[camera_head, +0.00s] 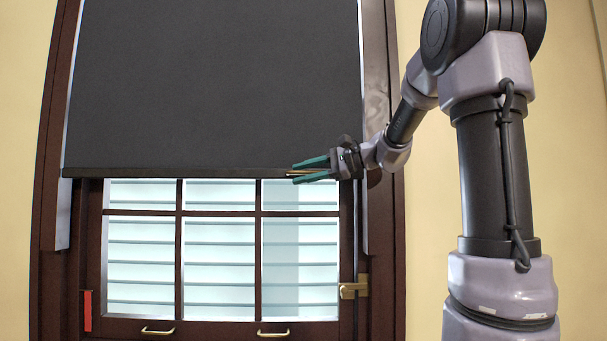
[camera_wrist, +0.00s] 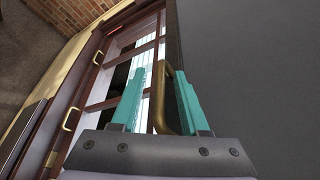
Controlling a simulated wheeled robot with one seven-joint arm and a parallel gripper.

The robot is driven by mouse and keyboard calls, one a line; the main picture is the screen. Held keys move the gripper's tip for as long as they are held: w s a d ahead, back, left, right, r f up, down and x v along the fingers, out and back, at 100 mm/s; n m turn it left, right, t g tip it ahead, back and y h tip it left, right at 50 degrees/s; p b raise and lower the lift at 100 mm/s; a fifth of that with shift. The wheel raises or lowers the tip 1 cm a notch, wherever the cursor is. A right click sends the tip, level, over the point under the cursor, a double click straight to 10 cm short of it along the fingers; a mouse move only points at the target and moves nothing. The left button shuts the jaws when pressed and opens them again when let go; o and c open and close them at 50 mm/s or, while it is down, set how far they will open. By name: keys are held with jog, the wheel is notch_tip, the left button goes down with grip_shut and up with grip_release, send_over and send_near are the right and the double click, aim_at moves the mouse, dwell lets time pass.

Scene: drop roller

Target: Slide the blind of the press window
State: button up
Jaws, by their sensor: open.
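The dark grey blind (camera_head: 215,85) hangs over the upper part of the window, with its bottom bar (camera_head: 170,172) level across the frame. In the wrist view the blind (camera_wrist: 260,70) fills the right side. A brass handle (camera_wrist: 161,92) at the blind's edge stands between the two teal fingers of my gripper (camera_wrist: 160,74). The fingers are apart, one on each side of the handle. In the head view my gripper (camera_head: 294,173) is at the right part of the bottom bar, fingers pointing left. The handle is mostly hidden there by the fingers.
Below the blind the window panes (camera_head: 220,250) show, set in a dark wood frame (camera_head: 384,250). A brass latch (camera_head: 354,287) sits at the lower right. Two sash handles (camera_head: 158,331) are at the bottom, and a red strip (camera_head: 88,310) is at lower left.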

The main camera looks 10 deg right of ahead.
grip_shut()
dwell(1.4)
